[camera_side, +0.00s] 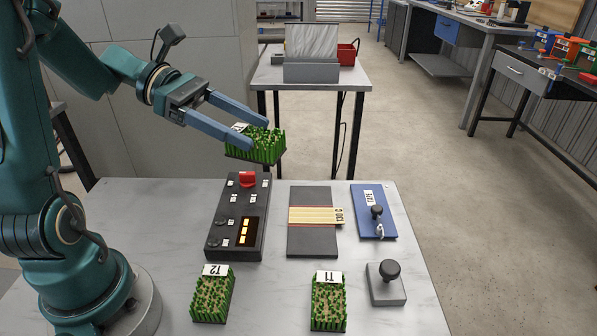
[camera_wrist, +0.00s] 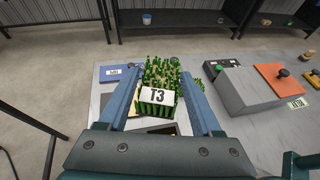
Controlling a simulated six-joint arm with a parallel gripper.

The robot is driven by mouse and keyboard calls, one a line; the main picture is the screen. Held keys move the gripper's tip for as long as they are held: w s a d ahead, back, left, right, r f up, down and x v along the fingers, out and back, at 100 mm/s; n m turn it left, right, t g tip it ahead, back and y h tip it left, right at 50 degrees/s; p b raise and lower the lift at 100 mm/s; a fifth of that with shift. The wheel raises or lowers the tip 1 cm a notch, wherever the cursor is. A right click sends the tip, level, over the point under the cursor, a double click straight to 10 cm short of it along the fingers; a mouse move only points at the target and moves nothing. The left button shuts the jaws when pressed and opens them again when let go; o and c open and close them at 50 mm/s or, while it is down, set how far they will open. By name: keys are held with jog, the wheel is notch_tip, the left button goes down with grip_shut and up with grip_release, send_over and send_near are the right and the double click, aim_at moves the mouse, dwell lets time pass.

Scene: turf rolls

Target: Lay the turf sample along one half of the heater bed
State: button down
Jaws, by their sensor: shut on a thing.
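My gripper (camera_side: 256,132) is shut on a green turf sample (camera_side: 262,150), held in the air above the far edge of the table. In the wrist view the sample, labelled T3 (camera_wrist: 157,97), sits between the two blue fingers of my gripper (camera_wrist: 161,76). The dark flat plate (camera_side: 312,245), which looks like the heater bed, lies mid-table. A yellow ribbed strip (camera_side: 313,216) with a 130 C tag crosses it. Turf samples T2 (camera_side: 212,298) and T1 (camera_side: 328,305) lie near the front of the table.
A black control box (camera_side: 238,215) with a red knob stands left of the plate. A blue TAPE board (camera_side: 374,222) with a black knob lies right of it. A grey block with a black knob (camera_side: 386,289) is at front right. Other benches stand behind.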

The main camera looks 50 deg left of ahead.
jog(key=s+f+m+g+h, duration=0.1)
jog(key=s+f+m+g, duration=0.5)
jog(key=m+g, duration=0.3)
jog(key=shift+d+f+m+g+h, duration=0.35)
jog(key=shift+f+g, duration=0.35)
jog(key=shift+g, duration=0.3)
jog(key=shift+s, duration=0.1)
jog(key=d+f, duration=0.2)
jog(key=d, duration=0.2)
jog(key=d+f, duration=0.2)
jog(key=d, duration=0.1)
jog(key=d+f, duration=0.3)
jog(key=d, duration=0.1)
jog(key=shift+s+d, duration=0.3)
jog(key=shift+f, duration=1.8)
jog(key=shift+f, duration=0.1)
jog(key=shift+c, duration=0.3)
grip_release()
jog(key=shift+w+f, duration=0.1)
